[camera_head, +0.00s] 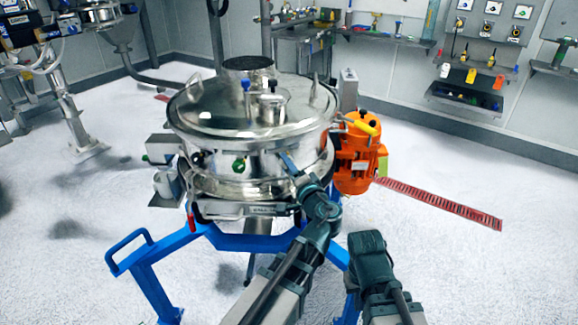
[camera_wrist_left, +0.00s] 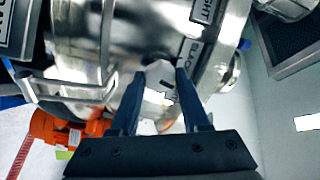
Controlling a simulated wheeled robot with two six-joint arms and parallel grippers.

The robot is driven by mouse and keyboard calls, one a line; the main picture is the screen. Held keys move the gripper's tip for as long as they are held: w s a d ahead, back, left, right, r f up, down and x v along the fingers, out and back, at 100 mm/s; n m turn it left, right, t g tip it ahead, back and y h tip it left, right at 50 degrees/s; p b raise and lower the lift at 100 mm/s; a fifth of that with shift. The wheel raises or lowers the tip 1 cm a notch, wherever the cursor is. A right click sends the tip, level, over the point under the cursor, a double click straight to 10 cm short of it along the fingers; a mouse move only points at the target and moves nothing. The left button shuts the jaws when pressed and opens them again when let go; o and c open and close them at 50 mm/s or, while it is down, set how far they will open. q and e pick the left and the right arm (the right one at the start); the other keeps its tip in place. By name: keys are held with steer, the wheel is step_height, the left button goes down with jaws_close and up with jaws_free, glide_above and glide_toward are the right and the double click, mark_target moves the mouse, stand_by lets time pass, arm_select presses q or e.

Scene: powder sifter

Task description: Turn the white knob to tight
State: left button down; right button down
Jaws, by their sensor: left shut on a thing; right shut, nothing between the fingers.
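The white knob (camera_wrist_left: 158,72) sits on the side of the steel sifter (camera_head: 235,118), between the fingertips of my left gripper (camera_wrist_left: 160,88). Those fingers are shut on it, one on each side. In the left wrist view a SLACK label (camera_wrist_left: 188,50) is just right of the knob, and a second label reading like TIGHT (camera_wrist_left: 210,10) is further up. In the head view my left gripper (camera_head: 289,164) reaches the sifter's front right side and hides the knob. My right gripper (camera_head: 368,243) is low, apart from the sifter, with its fingertips hidden.
An orange motor (camera_head: 356,160) is mounted right of the sifter, close to my left arm. A blue frame (camera_head: 180,240) stands under the sifter. A green knob (camera_head: 238,165) is on its front. The floor at right is mostly clear.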

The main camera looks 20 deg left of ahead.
arm_select(q)
steer(key=m, duration=0.5)
steer(key=shift+m, duration=0.3)
stand_by(0.4)
steer(key=shift+c, duration=1.9)
jaws_free()
